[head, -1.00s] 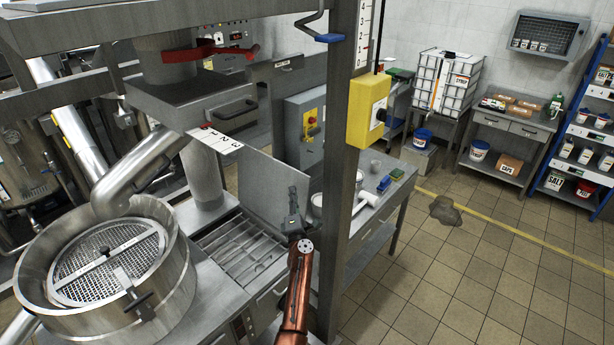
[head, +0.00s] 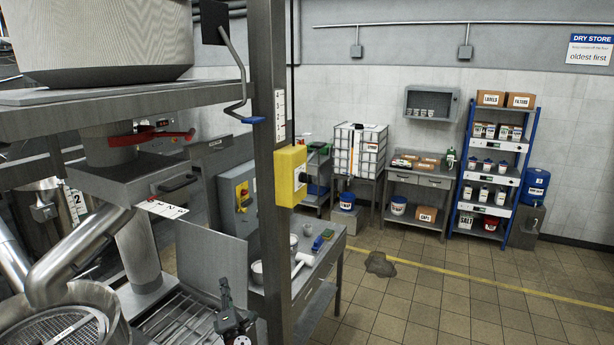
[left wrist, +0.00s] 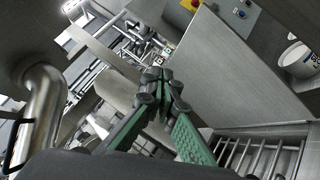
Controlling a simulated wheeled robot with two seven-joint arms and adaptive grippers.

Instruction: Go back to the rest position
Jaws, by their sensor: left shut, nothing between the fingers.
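My left gripper (head: 226,292) shows at the bottom of the head view, in front of the slatted steel grate (head: 180,318) and left of the steel post (head: 270,180). In the left wrist view its green-padded fingers (left wrist: 160,82) are shut with nothing between them. I cannot tell how far the fingers are from the panel. My right gripper is not in view.
A round steel sieve (head: 60,325) and a bent steel pipe (head: 80,255) stand at the left. A yellow switch box (head: 290,175) sits on the post. A side bench (head: 320,265) stands behind it. The tiled floor at the right is open, apart from a brown patch (head: 380,264).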

